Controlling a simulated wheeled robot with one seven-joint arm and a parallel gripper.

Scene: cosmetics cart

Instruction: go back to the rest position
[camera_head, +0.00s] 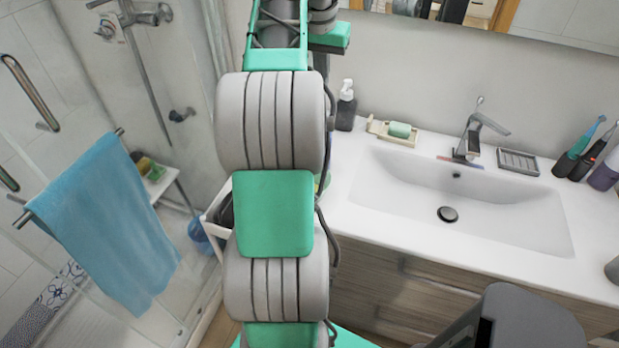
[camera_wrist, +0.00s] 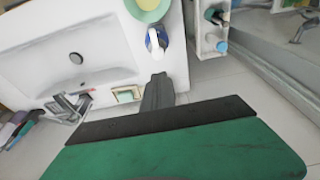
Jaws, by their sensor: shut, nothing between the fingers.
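My gripper (camera_wrist: 158,78) shows in the wrist view as a dark grey pair of fingers pressed together, with nothing between them. It points toward the white counter, near a white-and-blue bottle (camera_wrist: 154,40) and beside the soap dish (camera_wrist: 127,95). How far it is above the counter I cannot tell. In the head view my grey and green arm stands upright through the middle of the picture, left of the sink. The fingers cannot be made out there.
The white sink (camera_head: 385,190) with its faucet (camera_head: 472,135) is to the right. A soap dispenser (camera_head: 347,108) and toothbrushes (camera_head: 575,150) stand on the counter. A blue towel (camera_head: 105,220) hangs at left. A white cart (camera_head: 215,218) is partly hidden by my arm.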

